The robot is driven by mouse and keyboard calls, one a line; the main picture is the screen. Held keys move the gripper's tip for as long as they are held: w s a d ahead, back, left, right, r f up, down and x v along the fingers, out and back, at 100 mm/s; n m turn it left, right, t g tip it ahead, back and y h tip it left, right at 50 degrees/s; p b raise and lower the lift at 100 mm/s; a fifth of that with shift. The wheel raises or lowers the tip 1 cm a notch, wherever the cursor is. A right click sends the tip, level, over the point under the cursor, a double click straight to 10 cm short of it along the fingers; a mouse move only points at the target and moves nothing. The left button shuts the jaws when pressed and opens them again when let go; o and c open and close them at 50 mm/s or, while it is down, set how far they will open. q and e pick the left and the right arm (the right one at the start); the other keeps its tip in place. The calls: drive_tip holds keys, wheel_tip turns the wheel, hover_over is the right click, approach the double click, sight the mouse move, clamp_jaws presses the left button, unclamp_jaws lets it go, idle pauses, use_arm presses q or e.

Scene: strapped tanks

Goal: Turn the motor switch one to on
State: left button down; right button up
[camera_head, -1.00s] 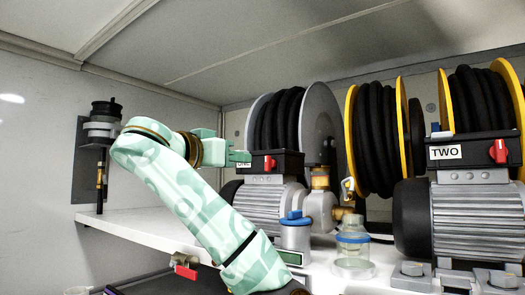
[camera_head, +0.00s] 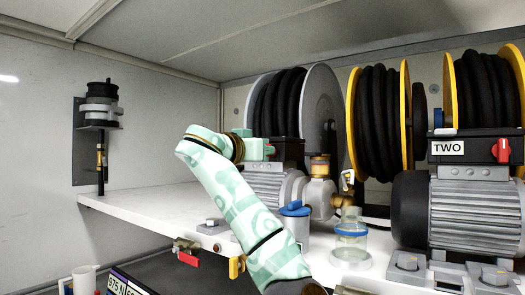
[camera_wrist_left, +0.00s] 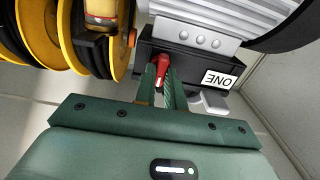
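The motor switch one is a red handle (camera_wrist_left: 161,64) on a black box (camera_wrist_left: 190,62) labelled ONE, seen upside down in the left wrist view. In the head view the black box (camera_head: 289,152) sits on the grey motor, with its label and red handle hidden behind my gripper. My left gripper (camera_head: 266,150) is at the box's front. In the left wrist view the fingers of my left gripper (camera_wrist_left: 163,82) lie close on either side of the red handle. Whether they press on it is not clear. My right gripper is not in view.
Motor two's black box (camera_head: 474,149) with its red switch (camera_head: 501,150) stands at the right. Hose reels (camera_head: 378,130) stand behind. The shelf's left part is mostly clear.

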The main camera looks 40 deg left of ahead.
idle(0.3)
use_arm(q)
drive_tip(key=shift+w+d+f+m+b, duration=0.1)
drive_tip(key=shift+f+m+b, duration=0.05)
drive_tip(key=shift+m+b, duration=3.6)
drive_tip(key=shift+d+f+m+b, duration=0.15)
drive_tip(key=shift+m+b, duration=2.05)
drive_tip(key=shift+m, duration=2.95)
drive_tip(key=c, duration=1.5)
unclamp_jaws()
drive_tip(key=shift+o, duration=0.2)
drive_tip(key=s+d+b, duration=0.1)
drive_tip(key=s+b, duration=0.5)
drive_tip(key=s, duration=1)
drive_tip(key=shift+s+d, duration=0.15)
drive_tip(key=shift+d, duration=0.2)
